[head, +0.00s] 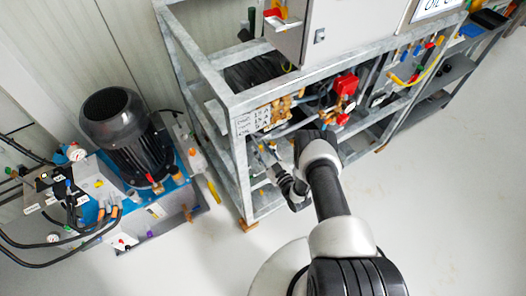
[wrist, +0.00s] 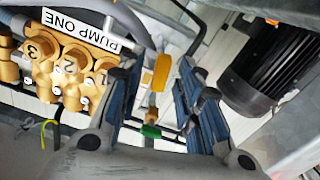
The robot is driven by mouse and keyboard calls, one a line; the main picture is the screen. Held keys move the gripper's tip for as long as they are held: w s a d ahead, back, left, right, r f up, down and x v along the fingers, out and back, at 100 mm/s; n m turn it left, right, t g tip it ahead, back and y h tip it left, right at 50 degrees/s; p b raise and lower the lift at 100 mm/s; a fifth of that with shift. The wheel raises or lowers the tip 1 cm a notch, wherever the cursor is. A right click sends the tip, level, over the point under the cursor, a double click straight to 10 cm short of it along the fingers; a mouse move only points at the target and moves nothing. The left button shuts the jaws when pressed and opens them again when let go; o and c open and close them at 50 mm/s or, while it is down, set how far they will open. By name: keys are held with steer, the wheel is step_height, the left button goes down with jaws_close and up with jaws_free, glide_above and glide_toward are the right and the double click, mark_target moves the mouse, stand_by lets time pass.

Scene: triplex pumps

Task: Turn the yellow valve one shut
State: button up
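A yellow valve handle (wrist: 162,72) shows in the wrist view, just right of the brass pump block labelled "PUMP ONE" (wrist: 62,72). My gripper (wrist: 158,84) is open, its blue-padded fingers apart. The yellow handle appears in the gap between the fingertips; I cannot tell its depth or see any contact. A green piece (wrist: 150,131) shows lower in the same gap. In the head view my gripper (head: 288,188) is at the left end of the grey metal frame, and I cannot make out the yellow handle there.
The grey metal frame (head: 205,65) carries pumps, pipes and a red fitting (head: 346,84). A black motor (head: 130,130) on a blue base stands left; a dark motor also shows in the wrist view (wrist: 270,65). Grey floor (head: 430,180) is open to the right.

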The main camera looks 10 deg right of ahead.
steer(key=shift+c, duration=0.5)
jaws_close()
steer(key=shift+m+b, duration=0.4)
steer(key=shift+m, duration=0.8)
steer(key=shift+o, duration=0.5)
jaws_free()
